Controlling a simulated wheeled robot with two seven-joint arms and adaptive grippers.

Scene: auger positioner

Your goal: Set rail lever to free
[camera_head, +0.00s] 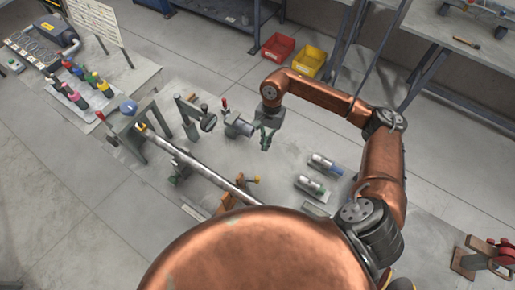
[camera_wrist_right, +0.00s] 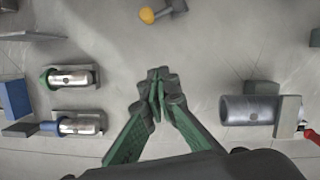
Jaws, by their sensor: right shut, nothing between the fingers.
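My right gripper (camera_head: 265,144) is shut and empty above the grey work mat. Its green fingers also show closed in the right wrist view (camera_wrist_right: 160,78). Several levers are in view and I cannot tell which is the rail lever. A yellow-knobbed lever (camera_head: 255,180) is below the gripper in the head view, and in the wrist view a yellow knob (camera_wrist_right: 147,15) lies ahead of the fingertips, apart from them. A red-handled lever (camera_head: 225,104) stands by a grey cylinder (camera_head: 239,128), left of the gripper. Another red handle (camera_head: 100,116) is at the far left. My left gripper is not in view.
A long metal bar (camera_head: 205,172) runs diagonally across the fixture. Two silver cylinders (camera_head: 326,163) (camera_head: 311,185) lie in holders at the right. Red (camera_head: 278,47) and yellow (camera_head: 309,61) bins stand behind. Coloured bottles (camera_head: 78,101) are at the left. Bare mat lies around the gripper.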

